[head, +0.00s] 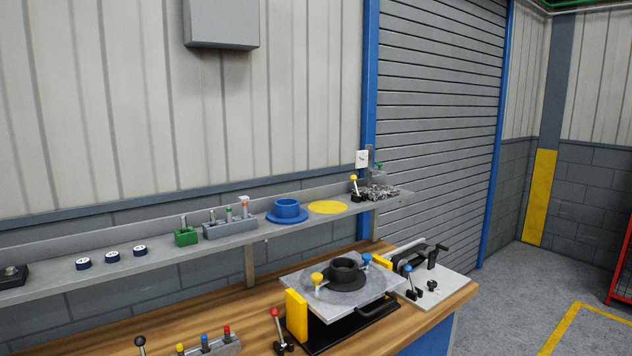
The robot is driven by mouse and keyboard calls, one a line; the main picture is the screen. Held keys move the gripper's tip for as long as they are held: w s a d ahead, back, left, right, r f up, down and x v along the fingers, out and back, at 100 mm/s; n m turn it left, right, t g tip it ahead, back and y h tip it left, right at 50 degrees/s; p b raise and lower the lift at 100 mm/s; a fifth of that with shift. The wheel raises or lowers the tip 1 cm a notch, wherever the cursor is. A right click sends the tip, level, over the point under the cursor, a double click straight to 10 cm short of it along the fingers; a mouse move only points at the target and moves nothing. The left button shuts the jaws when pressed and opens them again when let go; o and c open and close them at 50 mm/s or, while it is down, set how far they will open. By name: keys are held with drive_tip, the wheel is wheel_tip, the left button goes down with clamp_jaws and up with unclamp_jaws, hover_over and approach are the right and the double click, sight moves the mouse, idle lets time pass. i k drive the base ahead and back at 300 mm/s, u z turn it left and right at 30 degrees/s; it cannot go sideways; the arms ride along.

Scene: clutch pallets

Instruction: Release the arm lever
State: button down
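Several ball-knobbed levers are in the head view, and I cannot tell which is the arm lever. A red-knobbed lever (278,330) stands on the bench left of the pallet fixture, leaning slightly left. A black-knobbed lever (141,345) is at the bottom edge, its base cut off. A blue-knobbed lever (411,281) stands on the light plate at the right. A yellow-knobbed lever (355,188) stands on the shelf. The grey pallet (300,280) carries a black ring part (346,270), with a yellow-topped clamp (317,279) and a blue-topped clamp (367,261). My gripper is not in view.
The wooden bench (190,312) has bare room left of the fixture. A shelf (170,258) above it holds a blue flanged part (287,209), a yellow disc (327,207), a green block (186,237) and small rings. Yellow blocks (296,315) flank the pallet. Open floor lies right.

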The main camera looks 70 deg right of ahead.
sight(354, 178)
drive_tip(key=u, duration=0.6)
drive_tip(key=k, duration=2.05)
drive_tip(key=z, duration=1.3)
drive_tip(key=i, duration=0.4)
drive_tip(key=z, duration=0.2)
